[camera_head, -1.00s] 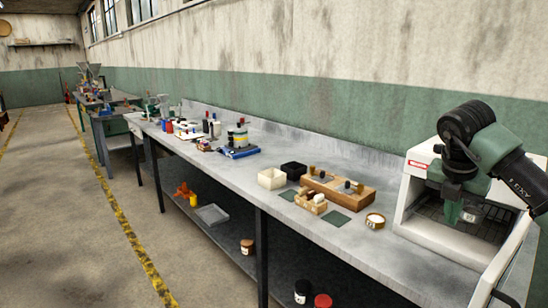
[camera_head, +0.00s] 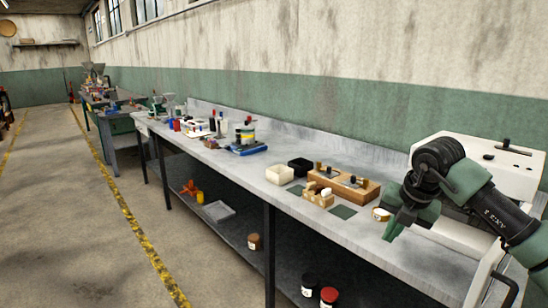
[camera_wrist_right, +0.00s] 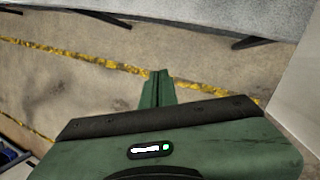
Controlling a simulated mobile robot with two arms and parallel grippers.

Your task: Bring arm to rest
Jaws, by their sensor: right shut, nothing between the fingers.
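My right gripper (camera_head: 394,228) is shut and empty. In the head view it hangs in front of the white machine, beside the round container and near the bench's front edge. In the right wrist view its green fingers (camera_wrist_right: 158,88) are together, with the floor and a yellow line behind them. My left gripper is not in view.
The white machine (camera_head: 515,185) stands at the right end of the grey bench (camera_head: 330,150). Jars (camera_head: 328,297) stand on the shelf below.

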